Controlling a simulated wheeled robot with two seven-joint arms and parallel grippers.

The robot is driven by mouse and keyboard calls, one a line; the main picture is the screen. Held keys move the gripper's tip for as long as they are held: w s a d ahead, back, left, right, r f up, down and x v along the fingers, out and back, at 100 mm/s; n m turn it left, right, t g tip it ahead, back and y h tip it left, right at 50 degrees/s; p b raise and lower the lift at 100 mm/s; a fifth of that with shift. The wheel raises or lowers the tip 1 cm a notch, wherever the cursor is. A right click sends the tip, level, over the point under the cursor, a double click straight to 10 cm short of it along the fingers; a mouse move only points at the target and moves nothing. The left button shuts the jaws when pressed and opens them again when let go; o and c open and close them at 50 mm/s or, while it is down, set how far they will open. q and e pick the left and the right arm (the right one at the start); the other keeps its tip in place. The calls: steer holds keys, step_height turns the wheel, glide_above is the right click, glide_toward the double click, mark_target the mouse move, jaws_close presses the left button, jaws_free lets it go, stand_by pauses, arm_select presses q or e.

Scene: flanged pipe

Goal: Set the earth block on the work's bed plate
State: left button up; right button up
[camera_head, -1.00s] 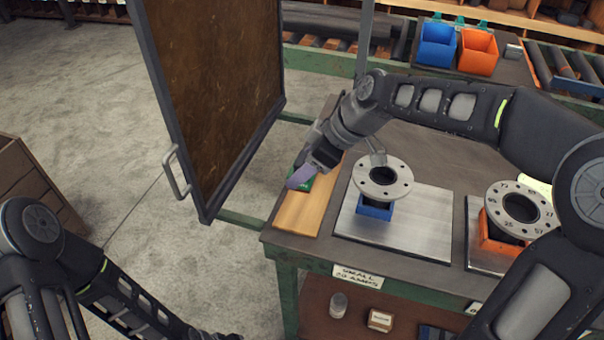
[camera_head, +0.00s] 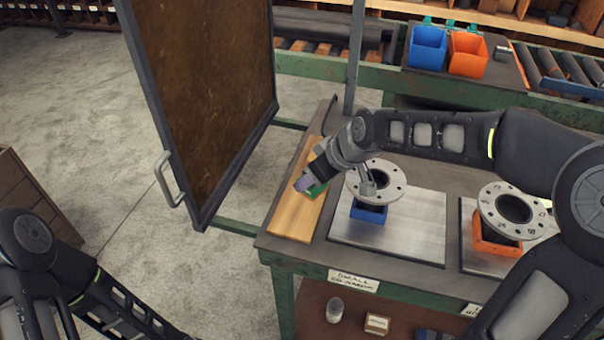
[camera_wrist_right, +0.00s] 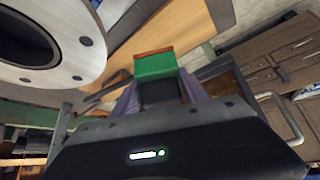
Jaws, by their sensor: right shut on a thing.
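The green earth block (camera_head: 317,191) is between the purple fingers of my right gripper (camera_head: 308,184), above the wooden board at the table's left. In the right wrist view the block (camera_wrist_right: 155,64) shows a green face and a reddish edge between the fingertips (camera_wrist_right: 158,88). The nearest steel bed plate (camera_head: 400,240) lies right of the board and bears a blue cradle (camera_head: 368,213) with a flanged pipe (camera_head: 392,187) upright in it. I cannot tell whether the block touches the board. Of my left arm only links show; its gripper is out of view.
The wooden board (camera_head: 292,218) lies along the table's left edge. A second steel plate (camera_head: 475,257) bears an orange cradle (camera_head: 492,243) and another flanged pipe (camera_head: 510,209). A framed screen (camera_head: 205,110) stands left of the table. The near plate's front is clear.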

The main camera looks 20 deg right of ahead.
steer(key=w+m, duration=0.1)
steer(key=w+d+m+h, duration=0.1)
steer(key=m, duration=0.1)
steer(key=shift+d+f+t+h, duration=0.25)
steer(key=shift+f+t+h, duration=0.05)
steer(key=shift+f, duration=0.05)
steer(key=shift+w+d+m+h, duration=0.15)
steer(key=shift+w+m+h, duration=0.3)
steer(key=shift+m, duration=0.35)
steer(key=shift+w+d+m+h, duration=0.15)
steer(key=shift+w+m+h, duration=0.2)
steer(key=shift+w+m, duration=0.35)
steer(key=shift+s, duration=0.15)
steer(key=shift+a, duration=0.1)
